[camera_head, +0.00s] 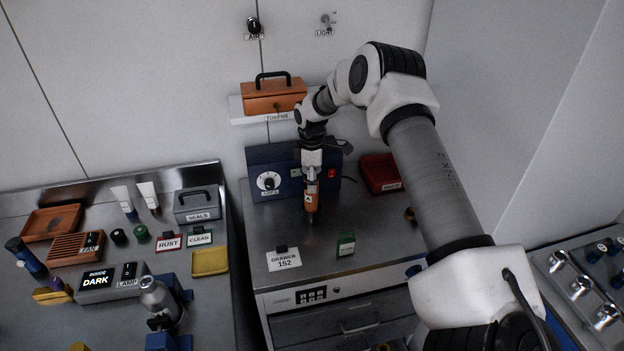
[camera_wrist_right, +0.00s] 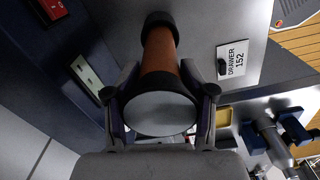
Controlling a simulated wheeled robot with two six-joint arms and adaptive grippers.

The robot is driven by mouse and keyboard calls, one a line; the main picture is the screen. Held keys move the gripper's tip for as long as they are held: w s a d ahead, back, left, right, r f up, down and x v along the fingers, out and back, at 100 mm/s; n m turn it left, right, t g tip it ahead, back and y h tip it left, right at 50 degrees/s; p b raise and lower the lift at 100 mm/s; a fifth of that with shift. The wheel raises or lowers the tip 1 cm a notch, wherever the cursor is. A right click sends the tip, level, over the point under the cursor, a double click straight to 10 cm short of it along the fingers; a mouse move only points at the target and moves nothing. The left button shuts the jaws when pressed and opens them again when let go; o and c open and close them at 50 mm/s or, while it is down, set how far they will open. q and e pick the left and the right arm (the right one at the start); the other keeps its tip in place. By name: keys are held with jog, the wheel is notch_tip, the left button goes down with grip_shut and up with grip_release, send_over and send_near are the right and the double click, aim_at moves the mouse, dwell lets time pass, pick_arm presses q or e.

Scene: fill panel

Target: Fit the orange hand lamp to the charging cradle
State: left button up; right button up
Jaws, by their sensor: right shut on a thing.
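The orange hand lamp (camera_head: 311,196) hangs roughly upright from my right gripper (camera_head: 312,160), in front of the blue unit with a dial (camera_head: 268,182). In the right wrist view my right gripper (camera_wrist_right: 160,100) is shut around the lamp's dark collar, with its pale round face (camera_wrist_right: 160,115) towards the camera. The orange body (camera_wrist_right: 160,50) points away to a dark end. I cannot tell for sure which thing is the charging cradle. A pale slotted plate (camera_wrist_right: 88,75) on a dark blue face lies beside the gripper, apart from the lamp. My left gripper is not in view.
A red tray (camera_head: 381,173) stands right of the blue unit. A "DRAWER 152" card (camera_head: 284,260) and a green tag (camera_head: 346,244) stand on the cabinet top, which is otherwise mostly clear. The left bench (camera_head: 215,290) is crowded. An orange toolbox (camera_head: 273,97) sits on a shelf above.

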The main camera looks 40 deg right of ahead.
jog(key=shift+f+b, duration=1)
jog(key=shift+f, duration=0.6)
jog(key=o, duration=1.5)
jog(key=shift+o, duration=0.2)
notch_tip(320, 180, up, 12)
jog(key=shift+a+r, duration=0.1)
